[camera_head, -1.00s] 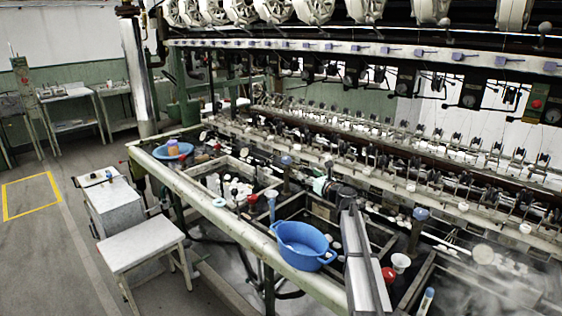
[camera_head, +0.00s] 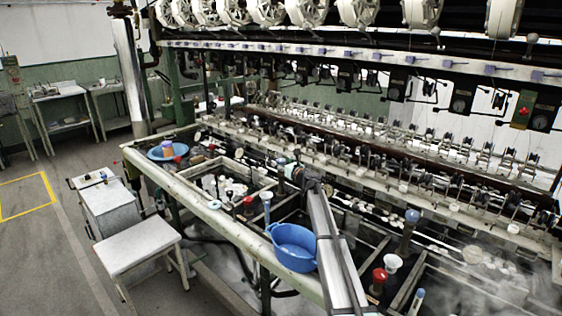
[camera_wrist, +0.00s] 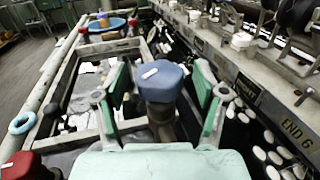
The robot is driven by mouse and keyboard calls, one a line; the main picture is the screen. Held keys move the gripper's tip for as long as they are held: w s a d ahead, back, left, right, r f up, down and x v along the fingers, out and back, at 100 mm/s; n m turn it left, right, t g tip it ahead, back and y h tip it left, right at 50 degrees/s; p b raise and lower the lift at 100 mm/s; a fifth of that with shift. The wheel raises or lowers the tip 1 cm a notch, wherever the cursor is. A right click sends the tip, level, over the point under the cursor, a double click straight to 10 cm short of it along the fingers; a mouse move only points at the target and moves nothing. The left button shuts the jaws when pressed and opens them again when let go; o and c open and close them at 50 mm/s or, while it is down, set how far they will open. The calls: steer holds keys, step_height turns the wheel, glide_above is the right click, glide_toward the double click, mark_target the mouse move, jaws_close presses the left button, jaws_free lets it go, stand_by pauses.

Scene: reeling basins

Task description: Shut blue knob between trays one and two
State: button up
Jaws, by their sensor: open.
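A blue knob (camera_wrist: 162,82) with a white mark stands upright on a dark stem in the wrist view, between my gripper's green fingers. My gripper (camera_wrist: 159,75) is open, with a finger on each side of the knob; I cannot tell whether either touches it. In the head view the knob (camera_head: 281,161) shows small, just beyond my gripper (camera_head: 293,173), which partly hides the area around it. A tray (camera_head: 207,176) holding white cocoons lies left of the knob. Another tray (camera_head: 375,247) lies to the right, partly behind my arm.
A blue basin (camera_head: 292,248) sits on the front rail beside my arm. Red knobs (camera_head: 248,202) and a second blue knob (camera_head: 411,217) stand along the bench. Rows of reeling fittings run behind. In the wrist view a red knob (camera_wrist: 21,166) is at lower left.

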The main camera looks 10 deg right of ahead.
steer(key=shift+w+a, duration=0.2)
steer(key=shift+w, duration=0.15)
steer(key=c, duration=1.2)
steer(key=shift+o, duration=0.2)
steer(key=shift+s+m+h+b, duration=0.1)
steer(key=shift+m+h+b, duration=0.2)
steer(key=shift+h, duration=0.1)
steer(key=shift+a+f+m+t+h+b, duration=0.1)
steer(key=shift+m+t+h+b, duration=0.55)
steer(key=shift+h, duration=0.55)
steer(key=shift+m+h+b, duration=1.15)
steer(key=shift+m+h, duration=1)
steer(key=shift+h, duration=0.95)
steer(key=shift+r, duration=0.2)
